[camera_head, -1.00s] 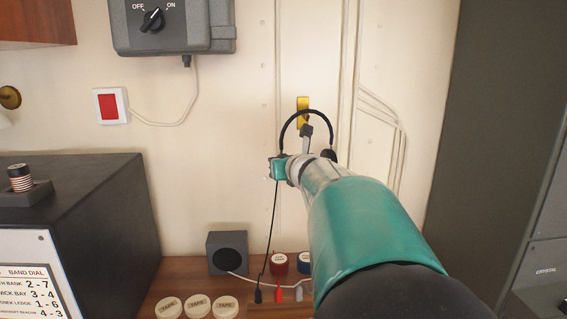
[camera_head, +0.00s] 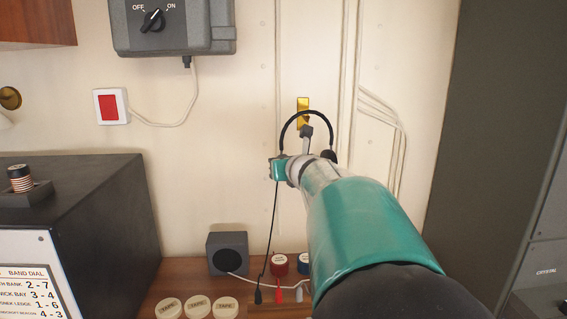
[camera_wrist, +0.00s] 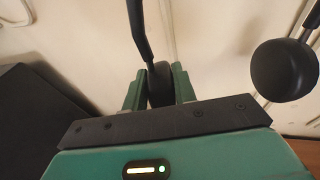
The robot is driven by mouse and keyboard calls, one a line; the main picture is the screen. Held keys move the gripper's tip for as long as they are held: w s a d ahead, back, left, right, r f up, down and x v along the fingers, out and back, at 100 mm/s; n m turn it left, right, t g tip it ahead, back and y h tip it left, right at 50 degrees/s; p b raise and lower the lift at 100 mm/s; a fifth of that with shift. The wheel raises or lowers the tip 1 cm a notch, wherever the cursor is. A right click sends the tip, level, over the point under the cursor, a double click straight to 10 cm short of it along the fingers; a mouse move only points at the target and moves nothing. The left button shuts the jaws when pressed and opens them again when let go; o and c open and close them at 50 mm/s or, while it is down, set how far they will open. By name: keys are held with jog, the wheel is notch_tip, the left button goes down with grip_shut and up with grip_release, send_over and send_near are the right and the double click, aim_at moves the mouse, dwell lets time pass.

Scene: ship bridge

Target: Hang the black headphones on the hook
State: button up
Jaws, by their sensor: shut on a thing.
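The black headphones (camera_head: 306,113) are held upright in front of the wall, with the headband arching at the top. My gripper (camera_wrist: 159,88) is shut on one earcup (camera_wrist: 159,80) in the wrist view; the other earcup (camera_wrist: 284,70) hangs free at the right. A yellow hook plate (camera_head: 303,104) is on the wall, and the headband crosses in front of it in the head view. I cannot tell whether the headband touches the hook. My arm hides part of the lower headphones in the head view.
Below is a wooden desk with a small grey speaker (camera_head: 227,253), tape rolls (camera_head: 197,307) and red and blue spools. A black cabinet (camera_head: 80,205) stands at the left, a grey switch box (camera_head: 172,26) hangs above, and a dark locker (camera_head: 490,130) stands at the right.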

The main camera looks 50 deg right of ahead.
jog(key=shift+w+d, duration=0.3)
jog(key=shift+d, duration=0.05)
jog(key=shift+w+d+f, duration=0.1)
jog(key=shift+w+d, duration=0.15)
jog(key=shift+w+d, duration=0.1)
jog(key=shift+d, duration=0.05)
dwell(0.3)
jog(key=shift+w+d+f, duration=0.45)
jog(key=shift+d+f, duration=0.05)
dwell(1.5)
dwell(0.5)
jog(key=o, duration=0.9)
